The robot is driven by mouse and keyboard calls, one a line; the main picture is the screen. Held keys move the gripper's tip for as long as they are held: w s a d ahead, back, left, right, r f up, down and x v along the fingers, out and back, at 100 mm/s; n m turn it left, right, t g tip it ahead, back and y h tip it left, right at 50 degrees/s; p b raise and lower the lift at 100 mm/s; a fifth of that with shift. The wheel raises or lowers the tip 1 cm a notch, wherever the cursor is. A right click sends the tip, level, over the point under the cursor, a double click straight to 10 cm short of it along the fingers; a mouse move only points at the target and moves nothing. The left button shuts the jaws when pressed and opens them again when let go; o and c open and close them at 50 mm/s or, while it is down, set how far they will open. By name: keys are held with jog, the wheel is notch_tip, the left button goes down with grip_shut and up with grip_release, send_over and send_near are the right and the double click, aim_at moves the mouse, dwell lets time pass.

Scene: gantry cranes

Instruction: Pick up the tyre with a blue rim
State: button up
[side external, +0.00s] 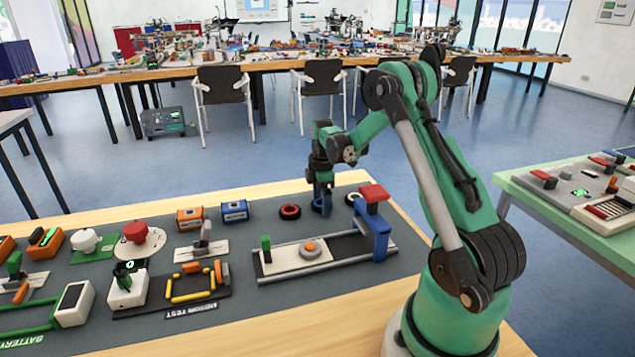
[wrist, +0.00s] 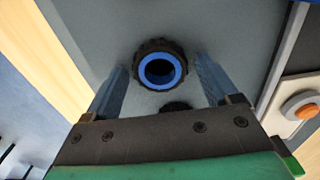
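The tyre with a blue rim (wrist: 144,72) lies on the grey mat in the wrist view, its dark tread around a bright blue ring. My gripper (wrist: 161,66) is open, with one blue finger to each side of this tyre and visible gaps between. In the side external view my gripper (side external: 322,200) points down at the mat's far side. There the blue-rimmed tyre cannot be told apart from the blue fingers. A tyre with a red rim (side external: 290,211) lies just left of my gripper. A dark tyre with a pale centre (side external: 354,199) lies just right.
The wooden table edge (side external: 250,193) runs behind.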

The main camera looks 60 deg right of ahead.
jog(key=c, duration=0.8)
notch_tip(320, 180, up, 8)
jog(key=shift+f, duration=0.25)
